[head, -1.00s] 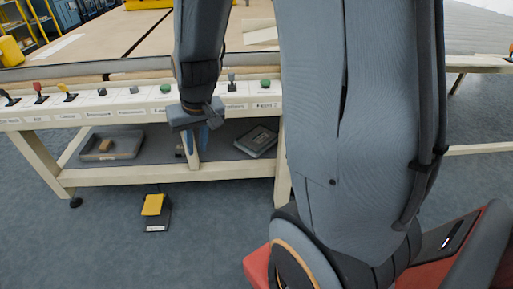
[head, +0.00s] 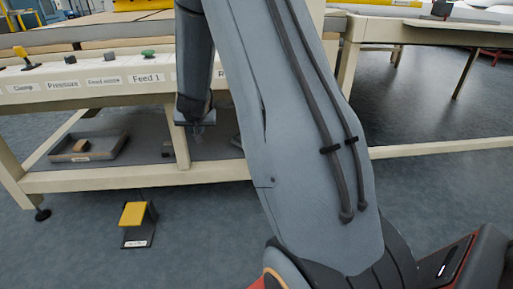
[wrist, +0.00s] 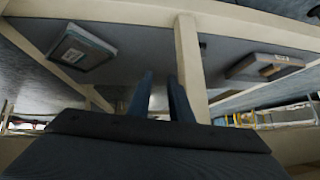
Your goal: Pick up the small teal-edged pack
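A flat grey pack with teal edging (wrist: 82,46) lies on the bench's lower shelf, at the upper left of the wrist view. In the head view it is hidden behind my arm. My gripper (wrist: 161,88) shows two dark fingers, apart with nothing between them. In the head view my gripper (head: 198,131) hangs at the front of the bench, near the lower shelf opening. The pack is off to one side of the fingers and not touched by them.
The lower shelf (head: 215,150) also carries a grey tray (head: 110,155) with a brown block (head: 81,146) and a small dark block (head: 168,149). The bench's front rail and legs frame the opening. A yellow pedal (head: 133,213) stands on the floor.

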